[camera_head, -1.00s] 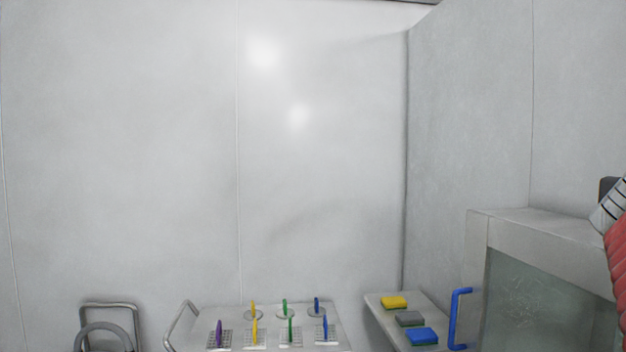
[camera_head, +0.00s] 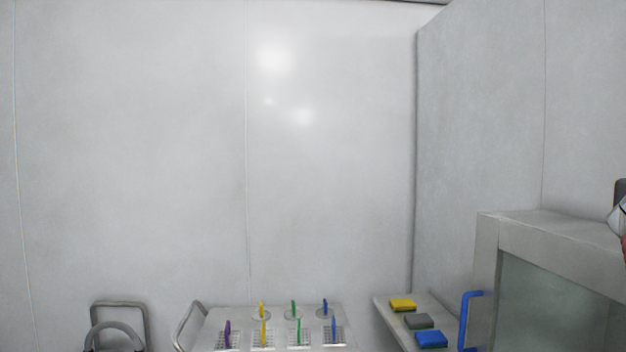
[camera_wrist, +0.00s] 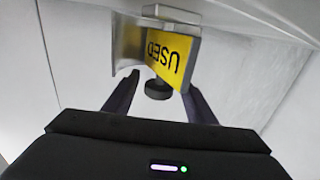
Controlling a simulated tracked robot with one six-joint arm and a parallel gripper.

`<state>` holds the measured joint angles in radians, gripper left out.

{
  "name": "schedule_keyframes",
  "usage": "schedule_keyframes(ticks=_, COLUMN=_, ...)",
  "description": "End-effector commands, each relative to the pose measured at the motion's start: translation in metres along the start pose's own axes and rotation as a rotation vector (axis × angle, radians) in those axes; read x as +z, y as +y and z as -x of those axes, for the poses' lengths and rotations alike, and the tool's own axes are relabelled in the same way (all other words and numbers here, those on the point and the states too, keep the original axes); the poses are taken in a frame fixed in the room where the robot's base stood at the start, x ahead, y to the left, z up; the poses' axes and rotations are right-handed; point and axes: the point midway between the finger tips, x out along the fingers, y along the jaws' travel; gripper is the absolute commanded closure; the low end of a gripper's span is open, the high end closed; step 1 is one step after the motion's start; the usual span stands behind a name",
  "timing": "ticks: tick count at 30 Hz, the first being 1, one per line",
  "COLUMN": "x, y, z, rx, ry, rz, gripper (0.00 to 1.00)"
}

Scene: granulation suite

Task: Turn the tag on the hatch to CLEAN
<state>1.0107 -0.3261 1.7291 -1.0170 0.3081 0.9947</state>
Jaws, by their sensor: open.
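The yellow tag (camera_wrist: 168,58) reads USED, upside down in the wrist view, and sits in a pale metal holder (camera_wrist: 127,42). A black round knob (camera_wrist: 158,88) shows just below the tag. My gripper (camera_wrist: 161,84) is open, its two dark fingers on either side of the knob in the picture; I cannot tell whether they touch it. The hatch (camera_head: 545,285) with a glass pane and a blue handle (camera_head: 466,318) stands at the right of the head view. The tag is not visible there.
A side shelf (camera_head: 388,312) holds yellow, grey and blue pads. A trolley (camera_head: 215,318) at bottom centre carries several coloured-handled tools. A metal frame with a hose-like loop (camera_head: 118,328) is at bottom left. Bare walls stand behind.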

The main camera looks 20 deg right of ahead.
Motion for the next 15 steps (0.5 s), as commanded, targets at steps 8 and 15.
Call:
schedule_keyframes(ticks=8, x=-0.008, y=0.001, z=0.0, rx=0.002, ry=0.0, rz=-0.001, gripper=0.49)
schedule_keyframes(ticks=15, x=-0.031, y=0.0, z=0.0, rx=0.001, ry=0.002, rz=-0.002, gripper=0.49)
